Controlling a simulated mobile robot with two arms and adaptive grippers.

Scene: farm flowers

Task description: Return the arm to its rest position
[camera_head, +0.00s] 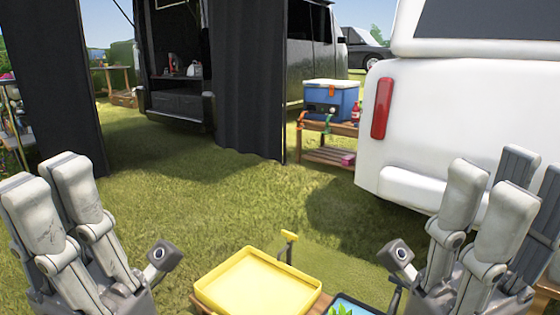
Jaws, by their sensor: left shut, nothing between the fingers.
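My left gripper (62,190) is at the lower left, with its pale grey fingers pointing up. It is shut and holds nothing. My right gripper (487,205) is at the lower right, also pointing up, in front of the white vehicle. I see nothing held in it, but I cannot tell whether it is open or shut. Both arms are near my body, well apart, on either side of a yellow tray (228,303). Neither gripper visibly touches anything.
Beside the tray is a dark-rimmed tray with green leaves (340,309), cut off below. A white vehicle (440,125) stands close on the right. A blue cooler (331,101) sits on a wooden table. Dark curtains (248,80) hang behind. Grass (200,205) lies clear between.

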